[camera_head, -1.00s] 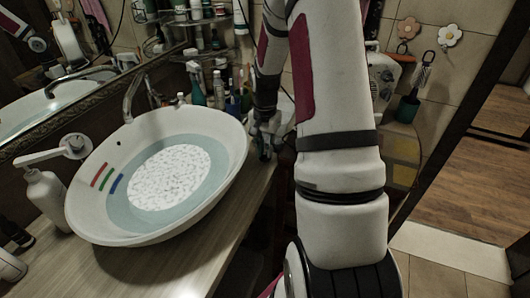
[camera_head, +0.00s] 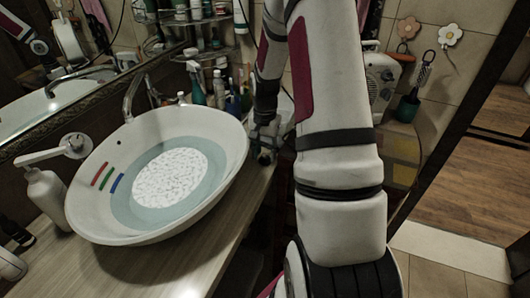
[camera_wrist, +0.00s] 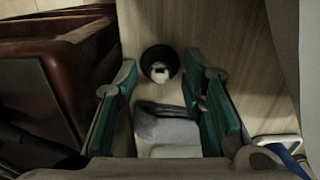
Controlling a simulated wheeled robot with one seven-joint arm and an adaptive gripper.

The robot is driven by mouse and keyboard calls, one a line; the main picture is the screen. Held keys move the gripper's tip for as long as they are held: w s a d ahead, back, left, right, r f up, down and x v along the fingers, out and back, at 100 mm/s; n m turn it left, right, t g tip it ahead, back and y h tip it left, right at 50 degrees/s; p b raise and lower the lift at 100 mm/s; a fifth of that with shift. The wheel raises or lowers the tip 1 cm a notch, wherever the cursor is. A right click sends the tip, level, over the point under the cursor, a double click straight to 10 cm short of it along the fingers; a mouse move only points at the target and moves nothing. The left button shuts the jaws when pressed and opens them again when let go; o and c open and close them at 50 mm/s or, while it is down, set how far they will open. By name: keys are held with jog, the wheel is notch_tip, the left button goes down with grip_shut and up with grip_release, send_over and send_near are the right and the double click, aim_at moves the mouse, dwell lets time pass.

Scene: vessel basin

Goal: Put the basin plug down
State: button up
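The white basin (camera_head: 85,215) stands on the counter in the head view, with teal water and a speckled white disc (camera_head: 170,178) in its middle. Red, green and blue marks show on its inner wall. I cannot make out a plug inside it. My gripper (camera_head: 264,148) is beside the basin's right rim, over the counter's edge, small and partly dark. In the wrist view, the green-padded fingers of my gripper (camera_wrist: 164,80) stand wide apart. A round black thing with a pale centre (camera_wrist: 160,63) is on the wooden surface beyond them; I cannot tell whether it is the plug.
Several bottles (camera_head: 219,88) crowd the back. A dark reddish wooden piece (camera_wrist: 50,75) borders the gripper's left. The front counter is clear.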

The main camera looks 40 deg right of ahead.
aim_at(265, 155)
notch_tip(265, 155, up, 12)
jog(key=s+a+r+n+t+h, duration=0.1)
jog(key=s+a+r+n, duration=0.15)
jog(key=a+r, duration=0.4)
jog(key=s+a+r+n+t, duration=0.1)
jog(key=s+a+r+n, duration=0.15)
jog(key=a+r, duration=0.45)
jog(key=s+a+r+n+t+y, duration=0.1)
jog(key=s+a+r+n+t, duration=0.1)
jog(key=s+a+n, duration=0.6)
jog(key=s+a, duration=0.5)
jog(key=shift+s+n+t+b, duration=0.15)
jog(key=shift+n+t+b, duration=0.15)
jog(key=shift+t+b, duration=0.1)
